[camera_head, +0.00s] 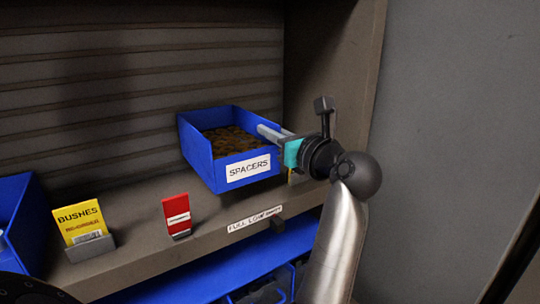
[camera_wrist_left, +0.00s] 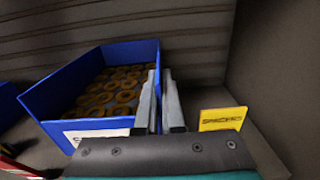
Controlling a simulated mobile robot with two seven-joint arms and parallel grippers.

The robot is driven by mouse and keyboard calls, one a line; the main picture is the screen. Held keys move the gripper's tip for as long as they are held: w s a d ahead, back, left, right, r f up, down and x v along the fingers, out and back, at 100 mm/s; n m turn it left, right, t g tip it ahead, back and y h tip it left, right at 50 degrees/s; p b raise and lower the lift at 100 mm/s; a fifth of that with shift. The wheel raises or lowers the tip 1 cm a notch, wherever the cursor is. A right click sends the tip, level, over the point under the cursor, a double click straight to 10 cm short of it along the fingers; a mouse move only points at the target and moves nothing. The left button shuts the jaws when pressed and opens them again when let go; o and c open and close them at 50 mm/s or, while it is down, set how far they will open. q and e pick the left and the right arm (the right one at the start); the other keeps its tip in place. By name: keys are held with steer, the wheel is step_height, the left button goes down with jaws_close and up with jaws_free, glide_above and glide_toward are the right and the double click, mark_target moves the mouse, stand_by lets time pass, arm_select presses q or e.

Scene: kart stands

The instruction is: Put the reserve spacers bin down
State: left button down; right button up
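The blue spacers bin (camera_head: 204,157) has a white SPACERS label and holds many brown ring-shaped spacers. It is over the grey shelf near the right side panel; I cannot tell whether its bottom touches the shelf. My left gripper (camera_head: 270,133) is at the bin's right wall. In the left wrist view the gripper (camera_wrist_left: 160,95) has one finger inside and one outside the wall of the bin (camera_wrist_left: 55,92), closed on it. A yellow SPACERS card (camera_wrist_left: 222,118) stands right of the fingers. My right gripper is not recognisable in view.
A red card (camera_head: 177,212) stands at the shelf's front, left of the bin. A yellow BUSHES card (camera_head: 80,220) stands further left, beside another blue bin (camera_head: 22,215). Blue bins sit on the shelf below. The grey side panel (camera_head: 350,75) bounds the right.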

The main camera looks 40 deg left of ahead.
arm_select(q)
steer(key=shift+f, duration=2.55)
steer(key=c, duration=1.5)
jaws_free()
steer(key=shift+f, duration=0.25)
steer(key=o, duration=0.5)
steer(key=shift+c, duration=0.2)
steer(key=shift+d+r, duration=0.1)
steer(key=shift+r, duration=0.05)
